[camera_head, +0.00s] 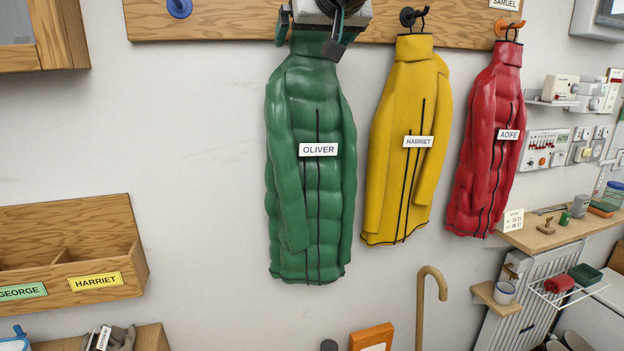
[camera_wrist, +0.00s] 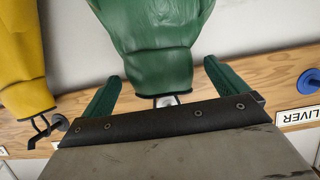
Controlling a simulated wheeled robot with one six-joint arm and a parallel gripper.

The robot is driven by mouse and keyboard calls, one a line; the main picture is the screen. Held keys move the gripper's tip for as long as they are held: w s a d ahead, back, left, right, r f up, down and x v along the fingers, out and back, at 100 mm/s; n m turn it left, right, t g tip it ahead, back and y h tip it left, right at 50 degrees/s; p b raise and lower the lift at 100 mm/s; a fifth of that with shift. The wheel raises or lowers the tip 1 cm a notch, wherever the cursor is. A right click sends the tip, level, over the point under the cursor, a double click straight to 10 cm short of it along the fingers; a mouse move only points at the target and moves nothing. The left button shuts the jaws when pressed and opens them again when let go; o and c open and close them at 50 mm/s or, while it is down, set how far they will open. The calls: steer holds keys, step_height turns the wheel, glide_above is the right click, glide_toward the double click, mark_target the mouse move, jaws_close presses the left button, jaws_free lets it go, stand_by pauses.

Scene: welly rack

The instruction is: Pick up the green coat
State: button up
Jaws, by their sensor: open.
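The green coat (camera_head: 312,180) hangs against the wall below the wooden peg rail, with a white OLIVER tag on its chest. My gripper (camera_head: 308,44) is at the top of the coat, in front of the rail, and hides its hook. In the wrist view the green coat (camera_wrist: 155,40) appears upside down, its dark-edged collar between the two green fingers. My gripper (camera_wrist: 162,78) is open, with one finger on each side of the collar and visible space beside it. A small pale piece shows at the collar, partly hidden by my gripper.
A yellow coat (camera_head: 408,140) tagged HARRIET hangs close on the right, and a red coat (camera_head: 487,140) tagged AOIFE beyond it. A blue peg (camera_head: 179,7) on the left is empty. Wooden cubbies (camera_head: 70,225) stand lower left. The wall left of the green coat is clear.

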steer(key=shift+x, duration=1.25)
steer(key=c, duration=1.7)
steer(key=shift+c, duration=0.4)
steer(key=shift+r, duration=0.2)
